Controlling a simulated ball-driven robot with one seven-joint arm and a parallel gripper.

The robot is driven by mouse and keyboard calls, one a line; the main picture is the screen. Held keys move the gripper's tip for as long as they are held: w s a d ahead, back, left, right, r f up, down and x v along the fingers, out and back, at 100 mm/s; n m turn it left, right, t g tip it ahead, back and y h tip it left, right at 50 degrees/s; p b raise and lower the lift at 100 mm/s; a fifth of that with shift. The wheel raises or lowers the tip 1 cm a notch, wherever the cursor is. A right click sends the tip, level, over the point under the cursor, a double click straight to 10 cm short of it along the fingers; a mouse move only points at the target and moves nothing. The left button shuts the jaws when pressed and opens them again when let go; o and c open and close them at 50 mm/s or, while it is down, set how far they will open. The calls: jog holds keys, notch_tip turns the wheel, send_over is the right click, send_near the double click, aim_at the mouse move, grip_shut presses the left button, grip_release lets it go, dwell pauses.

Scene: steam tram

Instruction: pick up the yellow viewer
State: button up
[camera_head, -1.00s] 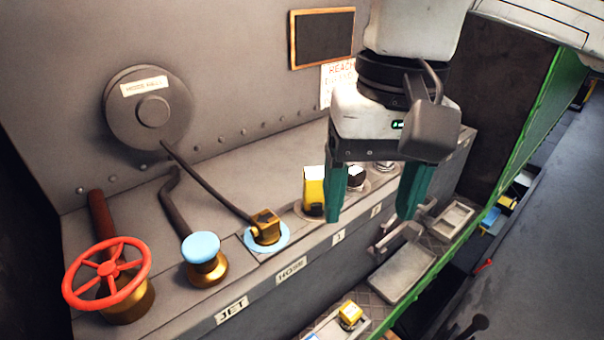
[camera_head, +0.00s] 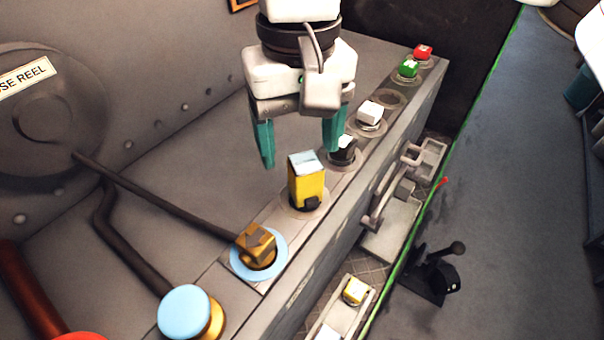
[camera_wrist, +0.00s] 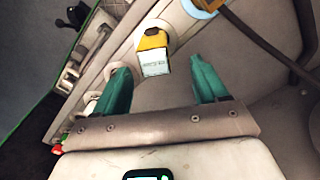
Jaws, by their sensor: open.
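The yellow viewer (camera_head: 306,184) is a small upright yellow box with a pale top and a dark piece at its lower front. It stands in a round seat on the grey ledge. My gripper (camera_head: 302,158) is open and empty, with its two teal fingers pointing down above and behind the viewer. In the wrist view the viewer (camera_wrist: 152,55) lies ahead of the gap between the fingertips (camera_wrist: 162,72), apart from both. Its pale label faces the camera.
A black item (camera_head: 343,150), a white item (camera_head: 369,113), a green one (camera_head: 408,69) and a red one (camera_head: 423,52) stand along the ledge beyond the viewer. A brass hose fitting (camera_head: 257,247) and a blue-capped valve (camera_head: 186,312) stand nearer.

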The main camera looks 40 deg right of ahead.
aim_at(304, 160)
jog(key=shift+w+d+f+p, duration=0.15)
jog(key=shift+f+p, duration=0.45)
jog(key=shift+f, duration=0.95)
jog(key=shift+s+d+f+p, duration=0.1)
jog(key=shift+d+f+p, duration=0.3)
jog(key=shift+f, duration=1.15)
jog(key=shift+a, duration=0.15)
grip_shut()
jog(key=shift+r, duration=0.2)
